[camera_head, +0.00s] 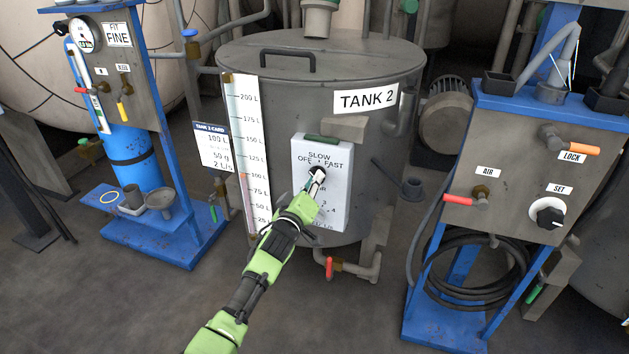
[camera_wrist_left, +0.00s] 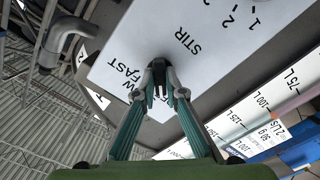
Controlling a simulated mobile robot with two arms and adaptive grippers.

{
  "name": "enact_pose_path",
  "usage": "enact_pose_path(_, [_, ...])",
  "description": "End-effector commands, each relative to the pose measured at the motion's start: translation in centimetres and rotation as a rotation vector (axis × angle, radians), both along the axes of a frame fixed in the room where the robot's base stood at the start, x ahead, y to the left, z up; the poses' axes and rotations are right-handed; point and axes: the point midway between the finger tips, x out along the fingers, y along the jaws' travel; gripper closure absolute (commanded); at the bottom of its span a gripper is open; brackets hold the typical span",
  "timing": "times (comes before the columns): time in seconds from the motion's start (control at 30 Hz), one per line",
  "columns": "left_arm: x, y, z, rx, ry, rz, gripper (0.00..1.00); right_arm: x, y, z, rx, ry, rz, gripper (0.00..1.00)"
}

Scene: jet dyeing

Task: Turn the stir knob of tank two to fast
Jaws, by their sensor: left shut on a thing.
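Tank two (camera_head: 290,95) is a grey lidded drum with a "TANK 2" label in the middle of the head view. A white panel (camera_head: 338,165) on its front carries the words OFF, SLOW and FAST. The dark stir knob (camera_head: 317,172) sits on this panel below those words, mostly hidden by my fingers. My left gripper (camera_head: 318,178) is at the panel, shut on the knob. In the left wrist view the fingertips (camera_wrist_left: 160,88) close together in front of the white panel, below STIR and beside FAST. My right gripper is not in view.
A blue stand with AIR, LOCK and SET controls (camera_head: 530,165) stands at the right, with a coiled hose. Another blue stand (camera_head: 155,235) is at the left. A red-handled valve (camera_head: 329,268) sits low on the tank. The floor in front is clear.

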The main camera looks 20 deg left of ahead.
Motion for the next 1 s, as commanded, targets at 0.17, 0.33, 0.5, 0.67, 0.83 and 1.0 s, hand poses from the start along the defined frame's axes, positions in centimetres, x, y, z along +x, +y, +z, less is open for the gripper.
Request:
enact_pose_path(0.17, [0.0, 0.0, 0.0, 0.124, -0.002, 0.001, 1.00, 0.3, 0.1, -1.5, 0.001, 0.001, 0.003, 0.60])
enact_pose_path(0.33, [0.0, 0.0, 0.0, 0.280, -0.008, 0.000, 1.00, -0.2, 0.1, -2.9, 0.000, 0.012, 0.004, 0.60])
enact_pose_path(0.5, [0.0, 0.1, 0.0, 0.442, -0.012, 0.000, 1.00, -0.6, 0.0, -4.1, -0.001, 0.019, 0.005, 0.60])
enact_pose_path(0.67, [0.0, 0.1, -0.1, 0.595, -0.018, 0.001, 1.00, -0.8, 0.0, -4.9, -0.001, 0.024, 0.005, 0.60])
enact_pose_path(0.83, [0.0, 0.2, -0.1, 0.756, -0.024, 0.000, 1.00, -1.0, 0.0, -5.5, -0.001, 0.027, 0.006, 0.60])
enact_pose_path(1.0, [0.0, 0.2, -0.1, 0.919, -0.030, 0.000, 1.00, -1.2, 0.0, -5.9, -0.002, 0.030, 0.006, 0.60])
